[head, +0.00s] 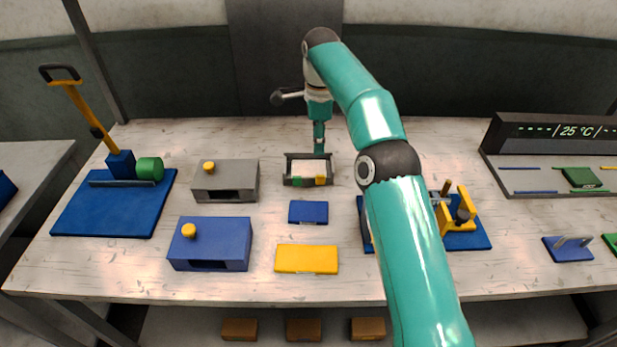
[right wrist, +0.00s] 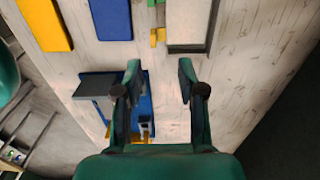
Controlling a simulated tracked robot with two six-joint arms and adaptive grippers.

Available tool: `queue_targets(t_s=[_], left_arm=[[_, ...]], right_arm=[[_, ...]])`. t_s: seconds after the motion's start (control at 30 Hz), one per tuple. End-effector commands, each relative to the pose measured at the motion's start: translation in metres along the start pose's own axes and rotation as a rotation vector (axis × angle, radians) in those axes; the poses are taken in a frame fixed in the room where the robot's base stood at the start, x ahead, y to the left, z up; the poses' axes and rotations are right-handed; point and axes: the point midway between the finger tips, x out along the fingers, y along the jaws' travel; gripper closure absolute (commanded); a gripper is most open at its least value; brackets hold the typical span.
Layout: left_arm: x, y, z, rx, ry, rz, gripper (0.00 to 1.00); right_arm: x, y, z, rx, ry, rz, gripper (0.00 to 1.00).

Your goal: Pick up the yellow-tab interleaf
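A dark tray (head: 287,180) stands near the middle back of the table, with pale sheet material (head: 308,167) in it. A yellow tab (head: 320,181) and a green tab (head: 298,182) show at its front edge. The right wrist view also shows the yellow tab (right wrist: 157,37) and the pale sheet (right wrist: 188,22) at the top. My right gripper (head: 319,150) points down by the tray's back right in the head view. In the right wrist view its fingers (right wrist: 161,82) are apart with nothing between them. My left gripper is out of view.
In front of the tray lie a blue block (head: 308,212) and a yellow block (head: 306,259). Grey (head: 225,182) and blue (head: 215,246) knobbed boxes stand left. A blue base with a yellow clamp (head: 462,212) is partly behind my right arm. A temperature display (head: 550,132) stands right.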

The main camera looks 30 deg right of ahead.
Motion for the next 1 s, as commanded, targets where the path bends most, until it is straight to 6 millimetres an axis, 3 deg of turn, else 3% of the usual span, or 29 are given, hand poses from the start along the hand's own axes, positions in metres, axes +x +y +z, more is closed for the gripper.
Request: queue_targets(t_s=[0.1, 0.23, 0.57, 0.8, 1.0], left_arm=[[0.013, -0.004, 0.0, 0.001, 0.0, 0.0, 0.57], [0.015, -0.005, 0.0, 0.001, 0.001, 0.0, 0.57], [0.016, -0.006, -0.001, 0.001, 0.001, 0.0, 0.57], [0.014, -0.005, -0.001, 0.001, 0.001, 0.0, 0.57], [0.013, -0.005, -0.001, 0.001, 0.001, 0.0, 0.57]], right_arm=[[0.029, 0.002, -0.005, 0.007, 0.001, 0.004, 0.6], [0.048, 0.002, -0.006, 0.009, 0.001, 0.005, 0.6], [0.069, 0.004, -0.007, 0.009, 0.001, 0.006, 0.6], [0.101, 0.009, -0.007, 0.01, 0.002, 0.009, 0.6], [0.113, 0.009, -0.006, 0.009, 0.0, 0.005, 0.6]])
